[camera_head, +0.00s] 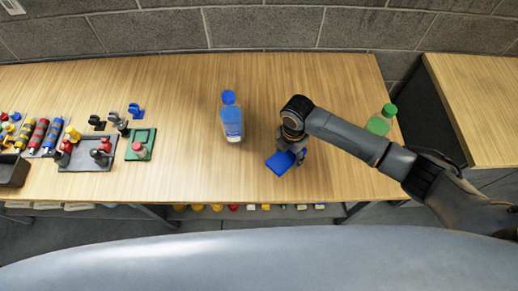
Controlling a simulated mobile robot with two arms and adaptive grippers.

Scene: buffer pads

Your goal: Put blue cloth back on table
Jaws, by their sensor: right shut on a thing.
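The blue cloth (280,164) is a small, flat, bright blue piece over the wooden table (190,178), right of the table's middle and near its front edge. My right gripper (296,153) is shut on the blue cloth, at its upper right side. The wrist and gripper hide part of the cloth. I cannot tell whether the cloth touches the tabletop. My left gripper is not in view.
A blue-capped bottle (231,122) stands left of my right gripper. A green-capped bottle (380,121) stands behind my right forearm. Trays with coloured items, including a green tray (150,135), fill the left. A grey wall (260,28) stands behind.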

